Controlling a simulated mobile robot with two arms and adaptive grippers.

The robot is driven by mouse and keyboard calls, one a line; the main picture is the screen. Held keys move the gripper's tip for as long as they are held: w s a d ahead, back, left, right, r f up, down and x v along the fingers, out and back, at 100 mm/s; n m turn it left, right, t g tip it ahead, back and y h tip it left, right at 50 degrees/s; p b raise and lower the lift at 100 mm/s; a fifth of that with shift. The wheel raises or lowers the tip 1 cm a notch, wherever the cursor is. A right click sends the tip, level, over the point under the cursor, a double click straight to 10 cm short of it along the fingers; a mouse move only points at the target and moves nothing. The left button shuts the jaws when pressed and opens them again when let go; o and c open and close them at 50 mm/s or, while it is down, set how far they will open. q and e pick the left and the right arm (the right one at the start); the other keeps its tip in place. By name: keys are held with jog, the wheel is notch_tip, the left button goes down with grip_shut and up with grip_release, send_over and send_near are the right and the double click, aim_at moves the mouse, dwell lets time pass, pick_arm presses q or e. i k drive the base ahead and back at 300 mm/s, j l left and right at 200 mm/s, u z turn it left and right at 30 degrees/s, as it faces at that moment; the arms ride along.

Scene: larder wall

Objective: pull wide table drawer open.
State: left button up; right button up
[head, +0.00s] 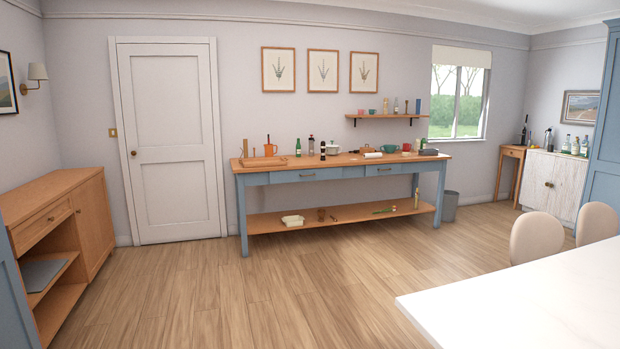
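A wide blue table (243,205) with a wooden top stands against the back wall. Two blue drawers sit side by side under its top, a left one (285,177) and a right one (400,168), each with a small handle. Both drawer fronts look flush with the frame and shut. Neither of my grippers shows in the head view.
Bottles, mugs and a tray (263,161) stand on the table; a low shelf (340,217) holds more items. Wooden floor (300,290) lies clear before it. A wooden cabinet (90,215) stands left; a white counter (540,300) and two chairs stand right.

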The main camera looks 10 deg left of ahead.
aim_at(329, 172)
jog(key=i+u, duration=0.3)
jog(key=u, duration=0.15)
jog(key=i+l+u, duration=0.1)
jog(key=i+u, duration=0.25)
jog(key=i, duration=1.45)
jog(key=i+z, duration=0.25)
jog(key=i, duration=0.35)
jog(key=i+j+z, duration=0.1)
jog(key=i+z, duration=0.2)
jog(key=i, duration=0.35)
jog(key=i+j+z, duration=0.25)
jog(key=i, duration=0.35)
jog(key=i+l+z, duration=0.15)
jog(key=i+z, duration=0.15)
jog(key=i, duration=0.9)
jog(key=i+j+z, duration=0.1)
jog(key=i+z, duration=0.2)
jog(key=i, duration=0.85)
